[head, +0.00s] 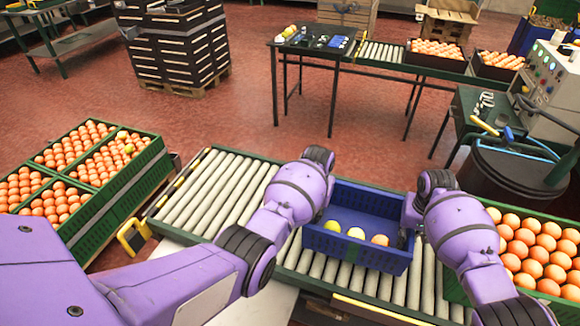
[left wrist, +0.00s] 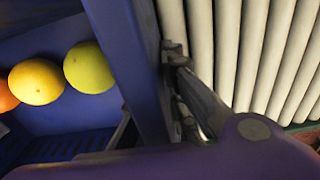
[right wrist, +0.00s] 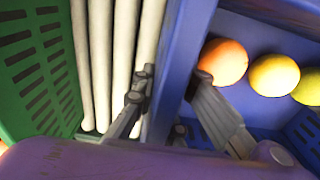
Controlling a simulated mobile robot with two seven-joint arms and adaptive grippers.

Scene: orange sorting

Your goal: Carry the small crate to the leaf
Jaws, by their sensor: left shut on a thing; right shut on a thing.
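The small blue crate (head: 350,250) is over the grey roller conveyor (head: 205,205) in the head view, roughly level. It holds a green-yellow, a yellow and an orange fruit in a row. I cannot tell whether its bottom touches the rollers. My left gripper (left wrist: 182,95) is shut on the crate's left wall; the wrist hides most of it in the head view. My right gripper (right wrist: 168,88) is shut on the right wall, one finger inside and one outside. I cannot make out which part is the leaf.
Green crates of oranges (head: 122,168) stand at the left, and another green crate of oranges (head: 535,250) is close to the right. A black drum (head: 505,172) stands behind it. Rollers left of the blue crate are clear. A table (head: 310,50) is farther back.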

